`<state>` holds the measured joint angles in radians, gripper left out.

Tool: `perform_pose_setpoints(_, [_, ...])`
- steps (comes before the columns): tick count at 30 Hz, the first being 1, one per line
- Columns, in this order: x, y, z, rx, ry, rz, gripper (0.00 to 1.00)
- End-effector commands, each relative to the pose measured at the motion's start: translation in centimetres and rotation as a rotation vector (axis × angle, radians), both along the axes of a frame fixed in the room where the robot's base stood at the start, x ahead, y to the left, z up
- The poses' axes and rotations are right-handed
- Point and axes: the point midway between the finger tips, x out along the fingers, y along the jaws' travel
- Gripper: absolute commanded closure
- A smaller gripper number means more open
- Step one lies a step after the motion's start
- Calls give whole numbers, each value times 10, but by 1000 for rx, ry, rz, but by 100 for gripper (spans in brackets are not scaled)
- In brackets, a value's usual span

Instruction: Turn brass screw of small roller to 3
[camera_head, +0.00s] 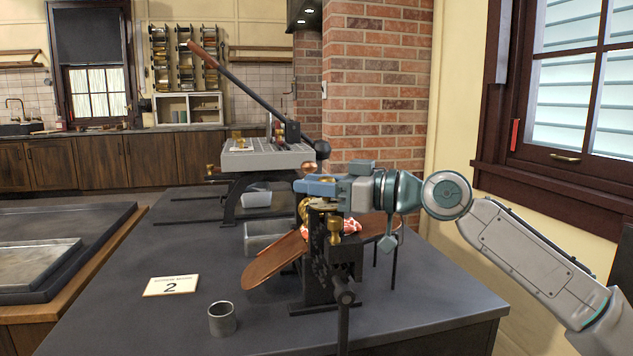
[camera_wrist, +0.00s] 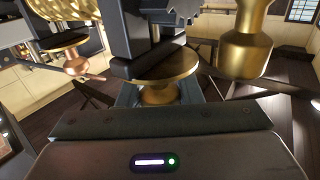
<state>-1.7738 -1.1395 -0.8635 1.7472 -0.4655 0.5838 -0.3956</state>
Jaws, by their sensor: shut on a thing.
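The small roller (camera_head: 318,258) is a black-framed machine on the dark table, with brown feed boards on both sides. My gripper (camera_head: 303,187) reaches over its top from the right, blue fingers pointing left. In the wrist view, my gripper (camera_wrist: 160,98) is shut on the copper-coloured knob (camera_wrist: 160,94) of a brass screw, below a flat brass disc (camera_wrist: 155,70). No number can be read on the disc. A second brass disc with a copper knob (camera_wrist: 75,63) is at the left there. A large brass knob (camera_head: 335,230) stands on the near side of the frame.
A card reading 2 (camera_head: 171,285) and a grey metal cup (camera_head: 222,318) stand on the table's front left. A larger press with a long lever (camera_head: 245,95) is behind. Metal trays (camera_head: 268,237) sit beyond the roller. A brick pillar (camera_head: 375,100) rises behind my arm.

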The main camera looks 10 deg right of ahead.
Motion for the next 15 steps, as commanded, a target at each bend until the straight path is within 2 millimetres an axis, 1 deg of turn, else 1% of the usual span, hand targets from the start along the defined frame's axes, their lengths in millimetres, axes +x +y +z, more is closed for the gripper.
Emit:
perform_pose_setpoints(1, [0,0,3,6,3,38,91])
perform_pose_setpoints(7, [-2,2,2,4,1,174,91])
perform_pose_setpoints(15, [-3,2,0,0,-1,208,91])
